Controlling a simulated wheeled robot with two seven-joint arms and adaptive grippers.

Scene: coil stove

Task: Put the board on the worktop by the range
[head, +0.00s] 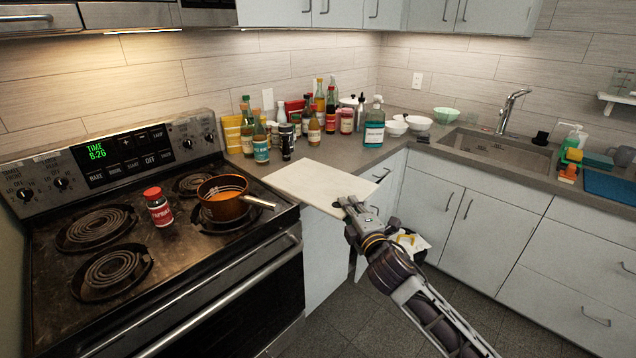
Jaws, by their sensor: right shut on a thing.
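The board (312,183) is a pale, flat rectangular slab at the worktop (386,152) just right of the range (140,262). It looks level, and its near corner juts past the worktop's front edge. I cannot tell whether its underside fully touches the worktop. My right gripper (344,207) is shut on the board's near right edge, and its arm comes in from the lower right. My left gripper is not in view.
A red-capped paprika jar (158,208) stands on the cooktop. Several bottles crowd behind the board, including a teal-labelled one (374,128). A sink (500,150) lies to the right.

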